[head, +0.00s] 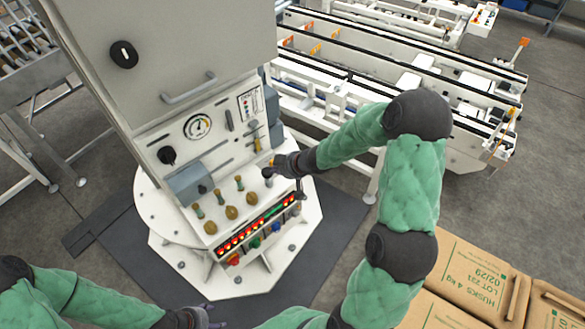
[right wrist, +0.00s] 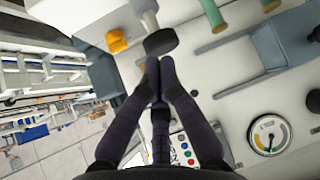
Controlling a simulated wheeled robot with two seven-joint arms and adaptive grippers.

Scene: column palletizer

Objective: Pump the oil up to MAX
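The pump's round black knob (head: 267,172) stands on a pale stem at the right end of the machine's lower panel. In the right wrist view the knob (right wrist: 160,42) is just beyond the fingertips. My right gripper (head: 280,165) is beside the knob; its dark fingers (right wrist: 158,68) converge with almost no gap and hold nothing visible. I cannot tell whether the tips touch the knob. My left gripper (head: 200,316) is low at the bottom edge, away from the panel, partly cut off. I cannot make out an oil level or MAX mark.
The panel carries a round gauge (head: 197,127), a grey box (head: 189,182), several brass knobs and a strip of lit indicators (head: 252,227). An orange piece (right wrist: 117,41) is left of the pump knob. Cartons (head: 463,273) stand at lower right; conveyors (head: 400,75) run behind.

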